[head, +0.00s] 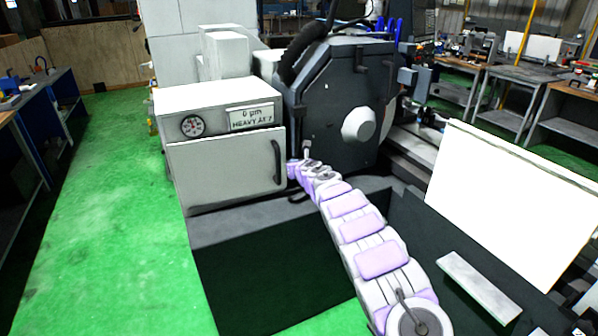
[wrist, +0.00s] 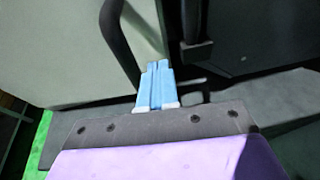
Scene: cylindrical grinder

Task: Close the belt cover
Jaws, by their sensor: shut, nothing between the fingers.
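Nothing is labelled as the belt cover, so I cannot tell which panel it is. A dark angular cover (head: 335,95) with a round grey boss stands on the machine. Left of it is a pale cabinet door (head: 225,165) with a curved black handle (head: 277,162). My gripper (wrist: 157,68) is shut and empty, its blue fingertips together. In the wrist view they lie between the curved handle (wrist: 118,40) on the left and a dark handle (wrist: 196,50) on the dark surface at right. I cannot tell whether they touch either. In the head view my arm hides the fingers.
The pale cabinet (head: 215,95) carries a dial gauge (head: 192,126) and a lettered plate. A large white panel (head: 515,200) stands at right. A dark machine base (head: 270,270) lies below. Green floor (head: 100,220) is open at left, with a workbench (head: 40,110) beyond.

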